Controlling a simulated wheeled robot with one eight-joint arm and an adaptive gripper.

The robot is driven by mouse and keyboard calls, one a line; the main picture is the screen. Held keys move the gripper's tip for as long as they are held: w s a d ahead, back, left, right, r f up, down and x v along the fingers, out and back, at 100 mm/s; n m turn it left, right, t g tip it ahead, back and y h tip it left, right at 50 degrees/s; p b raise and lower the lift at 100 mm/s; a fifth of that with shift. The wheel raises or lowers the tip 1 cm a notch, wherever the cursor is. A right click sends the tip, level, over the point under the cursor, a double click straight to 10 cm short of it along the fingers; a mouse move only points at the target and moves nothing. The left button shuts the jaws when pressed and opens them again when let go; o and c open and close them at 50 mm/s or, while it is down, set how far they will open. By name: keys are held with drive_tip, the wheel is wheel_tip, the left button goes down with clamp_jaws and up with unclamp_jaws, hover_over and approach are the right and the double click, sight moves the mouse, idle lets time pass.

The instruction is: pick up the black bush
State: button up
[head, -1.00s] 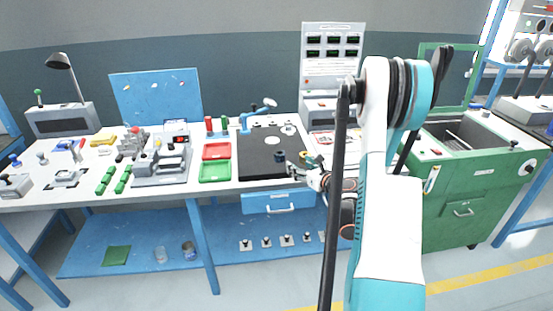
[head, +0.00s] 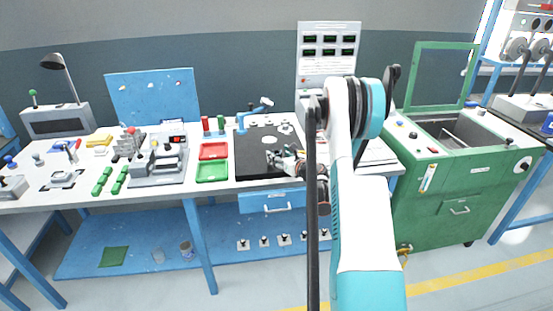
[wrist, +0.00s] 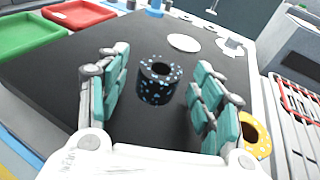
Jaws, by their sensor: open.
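The black bush (wrist: 156,84) is a short dark cylinder with blue specks and a round hole in its top. In the wrist view it stands upright on the black mat (wrist: 75,75), between the teal-padded fingers of my gripper (wrist: 160,82). The fingers are open, one on each side, with a visible gap to the bush. In the head view my gripper (head: 278,160) is over the right part of the black mat (head: 250,165), and I cannot make out the bush there.
A yellow ring (wrist: 255,135) lies right of my gripper. Red (head: 213,151) and green (head: 212,171) trays sit left of the mat. A blue-handled fixture (head: 242,122) stands at the mat's back edge. A green cabinet (head: 445,170) stands to the right.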

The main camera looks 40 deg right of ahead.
drive_tip(key=shift+w+d+f, duration=0.1)
drive_tip(key=shift+w, duration=0.4)
drive_tip(key=c, duration=1.3)
drive_tip(key=shift+c, duration=0.2)
